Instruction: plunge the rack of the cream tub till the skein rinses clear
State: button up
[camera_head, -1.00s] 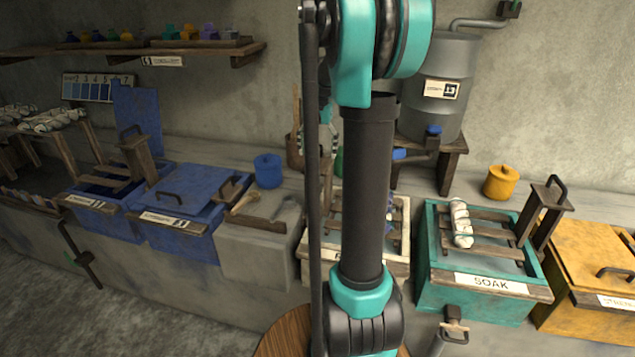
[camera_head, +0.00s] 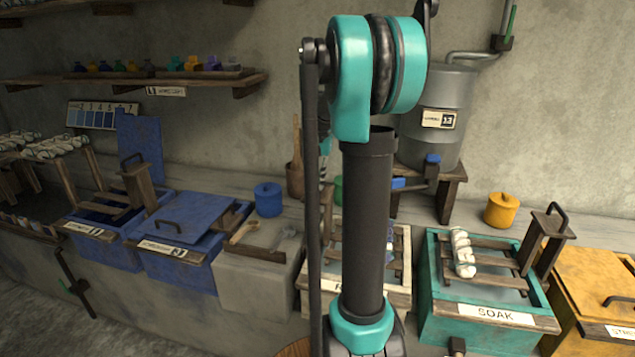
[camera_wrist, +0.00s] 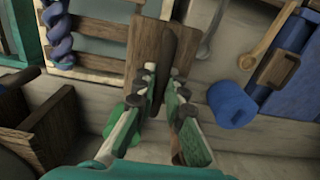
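The cream tub (camera_head: 405,262) stands in the middle of the head view, largely hidden behind my arm. Its wooden rack (camera_head: 334,226) is partly visible inside it. A blue twisted skein (camera_wrist: 58,38) hangs at the tub in the wrist view; a sliver shows in the head view (camera_head: 389,236). The wrist view also shows the rack's wooden post (camera_wrist: 147,40) with a dark handle (camera_wrist: 169,48). My gripper (camera_wrist: 166,76) is open, its fingers on either side of the handle's line; contact cannot be told.
The teal SOAK tub (camera_head: 487,314) with a pale skein stands right of the cream tub, then a yellow tub (camera_head: 590,283). Left are a stone block with tools, blue tubs (camera_head: 182,240) and a blue canister (camera_head: 268,199). A metal tank (camera_head: 437,110) stands behind.

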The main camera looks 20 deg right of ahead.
grip_shut()
jog(key=shift+f, duration=9.15)
jog(key=shift+r, duration=7.7)
jog(key=shift+f, duration=0.15)
jog(key=shift+f, duration=7.7)
